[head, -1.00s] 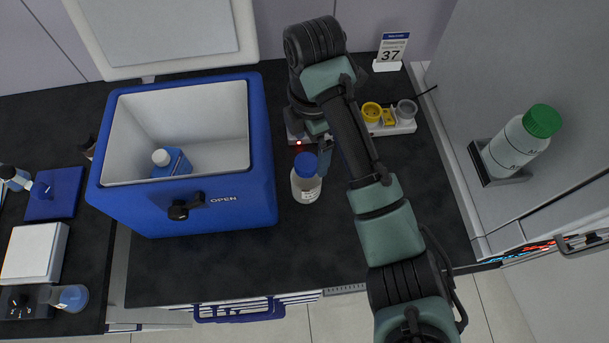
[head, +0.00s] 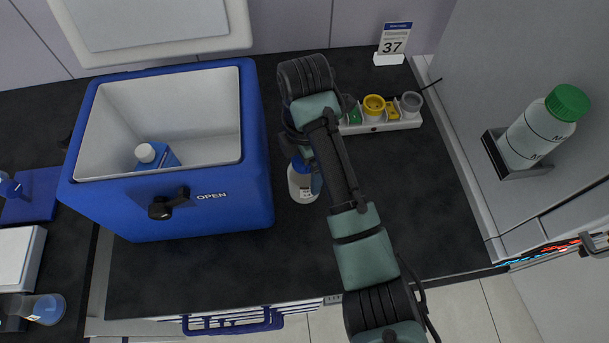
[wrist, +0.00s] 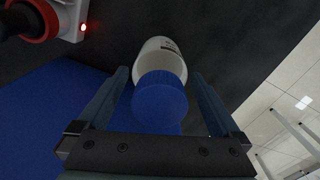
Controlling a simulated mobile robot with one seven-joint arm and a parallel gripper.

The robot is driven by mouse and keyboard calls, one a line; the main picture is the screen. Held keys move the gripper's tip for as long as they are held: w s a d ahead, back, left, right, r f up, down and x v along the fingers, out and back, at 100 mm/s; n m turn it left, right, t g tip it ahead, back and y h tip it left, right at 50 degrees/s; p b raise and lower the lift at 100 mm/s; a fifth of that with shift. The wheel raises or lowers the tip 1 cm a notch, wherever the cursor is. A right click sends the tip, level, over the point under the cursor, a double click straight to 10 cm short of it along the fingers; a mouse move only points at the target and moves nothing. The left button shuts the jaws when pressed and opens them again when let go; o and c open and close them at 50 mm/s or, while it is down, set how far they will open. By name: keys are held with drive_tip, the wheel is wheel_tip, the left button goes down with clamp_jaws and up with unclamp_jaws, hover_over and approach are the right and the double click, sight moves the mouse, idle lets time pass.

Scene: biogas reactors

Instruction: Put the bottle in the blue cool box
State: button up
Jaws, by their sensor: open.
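The bottle (head: 301,188), white with a blue cap, stands on the dark bench just right of the blue cool box (head: 200,215). My arm partly covers it in the head view. In the wrist view the bottle (wrist: 160,55) lies between the two fingers of my gripper (wrist: 160,76), its blue cap towards the palm. The fingers are open, with a gap on each side. The cool box is open, its lid (head: 150,25) raised at the back. Inside is a blue container with a white cap (head: 152,156).
A white tray (head: 385,126) with yellow and grey cups stands behind my arm, near a sign reading 37 (head: 394,44). A green-capped bottle (head: 543,127) sits in a holder at the right. The bench right of my arm is clear.

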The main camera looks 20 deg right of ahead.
clamp_jaws()
idle(0.5)
